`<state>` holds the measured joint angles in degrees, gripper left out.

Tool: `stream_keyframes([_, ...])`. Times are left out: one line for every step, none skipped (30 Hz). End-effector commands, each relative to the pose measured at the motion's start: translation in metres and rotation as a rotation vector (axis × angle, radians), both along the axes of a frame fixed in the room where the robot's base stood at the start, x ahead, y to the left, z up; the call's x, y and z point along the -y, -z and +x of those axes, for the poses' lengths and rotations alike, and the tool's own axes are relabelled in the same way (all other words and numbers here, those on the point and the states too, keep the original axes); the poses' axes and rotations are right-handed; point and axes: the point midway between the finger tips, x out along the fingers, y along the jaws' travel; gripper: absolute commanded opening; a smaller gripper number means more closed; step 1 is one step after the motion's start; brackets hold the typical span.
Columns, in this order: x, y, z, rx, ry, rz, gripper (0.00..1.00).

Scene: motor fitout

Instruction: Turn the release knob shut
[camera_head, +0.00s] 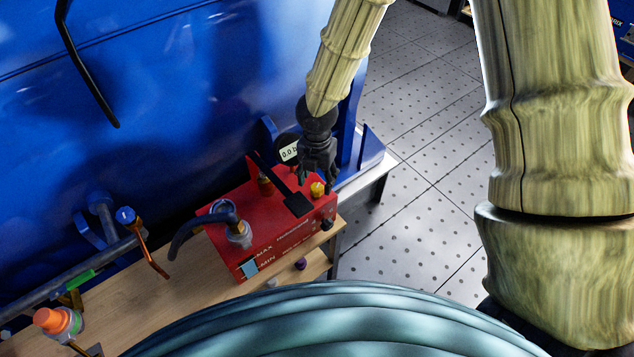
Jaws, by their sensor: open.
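A red pump box (285,232) with white lettering such as "MAX" and "MIN" stands on a wooden bench top. I cannot tell for sure from the markings which one is the release knob.
A black lever (290,193) lies over the box beside my gripper. A black hose (190,234) rises from the box's left. An orange-capped bottle (56,322) stands at the bench's left. Open floor lies to the right.

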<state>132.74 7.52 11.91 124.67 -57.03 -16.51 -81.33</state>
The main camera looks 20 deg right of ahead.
Motion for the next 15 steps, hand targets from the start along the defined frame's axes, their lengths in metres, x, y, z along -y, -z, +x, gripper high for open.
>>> stream_keyframes([0.001, 0.006, -0.001, -0.002, 0.0, -0.002, 0.54])
stream_keyframes([0.001, 0.009, 0.0, -0.001, 0.0, -0.002, 0.54])
stream_keyframes([0.001, 0.013, 0.0, -0.001, 0.0, -0.003, 0.54])
stream_keyframes([0.0, 0.016, -0.001, -0.002, -0.001, -0.002, 0.54])
stream_keyframes([0.0, 0.019, -0.001, -0.001, -0.001, -0.002, 0.54])
stream_keyframes([0.0, 0.021, -0.001, -0.001, -0.001, 0.0, 0.54])
stream_keyframes([0.0, 0.023, 0.0, -0.001, -0.001, -0.001, 0.54])
stream_keyframes([0.0, 0.025, 0.0, -0.001, 0.0, -0.002, 0.54])
stream_keyframes([0.0, 0.026, 0.0, -0.001, 0.0, -0.002, 0.54])
stream_keyframes([0.0, 0.027, 0.0, -0.001, 0.0, -0.001, 0.54])
stream_keyframes([0.0, 0.028, 0.0, -0.001, 0.0, -0.001, 0.54])
stream_keyframes([0.0, 0.029, 0.0, -0.001, 0.0, -0.001, 0.54])
stream_keyframes([0.0, 0.03, 0.0, 0.0, 0.0, 0.0, 0.54])
stream_keyframes([0.0, 0.03, 0.0, 0.0, 0.001, 0.0, 0.54])
stream_keyframes([0.0, 0.03, 0.0, 0.0, 0.001, 0.0, 0.54])
